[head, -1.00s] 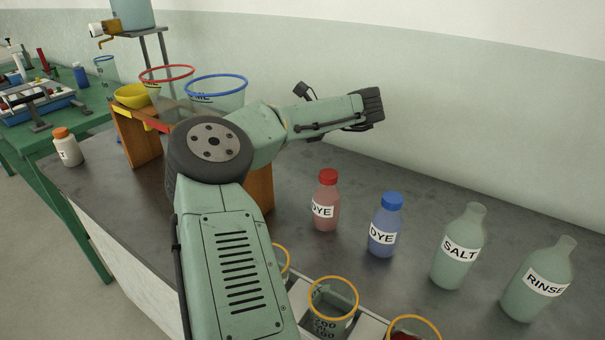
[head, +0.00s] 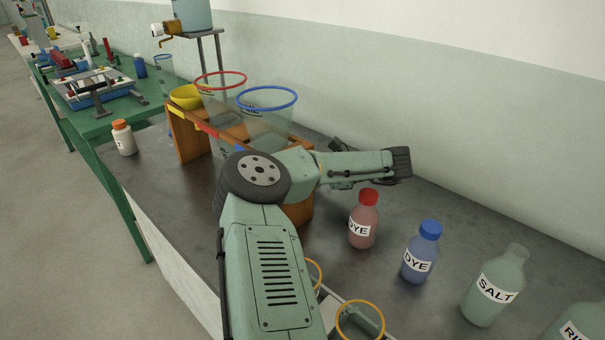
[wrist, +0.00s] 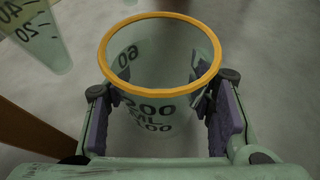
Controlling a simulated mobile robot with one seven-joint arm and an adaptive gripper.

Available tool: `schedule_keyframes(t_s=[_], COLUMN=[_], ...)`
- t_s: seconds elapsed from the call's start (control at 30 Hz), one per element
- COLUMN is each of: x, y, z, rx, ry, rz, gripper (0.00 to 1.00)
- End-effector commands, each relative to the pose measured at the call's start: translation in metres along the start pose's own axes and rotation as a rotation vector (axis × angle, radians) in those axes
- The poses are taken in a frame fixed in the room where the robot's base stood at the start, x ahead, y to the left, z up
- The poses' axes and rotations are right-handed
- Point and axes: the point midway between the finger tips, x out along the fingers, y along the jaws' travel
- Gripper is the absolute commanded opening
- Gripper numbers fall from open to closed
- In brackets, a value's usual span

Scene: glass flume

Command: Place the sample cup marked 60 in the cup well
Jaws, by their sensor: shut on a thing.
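A clear cup (wrist: 155,88) with an orange-yellow rim is between the purple-grey pads of my gripper (wrist: 161,106) in the wrist view. My gripper is shut on it, with one pad on each side. Its near wall reads 200, ML and 100, and a tilted 60 shows on its left side. In the head view my arm reaches over the dark bench, but I cannot make out the gripper or the held cup there. I cannot identify the cup well in either view.
A wooden stand (head: 188,140) holds red-rimmed and blue-rimmed clear vessels. Red-capped (head: 364,220) and blue-capped (head: 420,252) DYE bottles and a SALT bottle (head: 493,288) stand right. Another orange-rimmed cup (head: 360,321) is at the front. A green table (head: 110,123) with equipment lies left.

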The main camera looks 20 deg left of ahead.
Motion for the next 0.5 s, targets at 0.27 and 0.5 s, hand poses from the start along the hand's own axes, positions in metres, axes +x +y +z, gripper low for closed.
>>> schedule_keyframes(t_s=[0.27, 0.5], x=[0.0009, 0.0011], y=[-0.0002, -0.0003], z=[-0.0018, -0.0021], rx=[-0.001, -0.001], ry=[0.0, 0.0], rz=[0.0, 0.0], gripper=[0.17, 0.62])
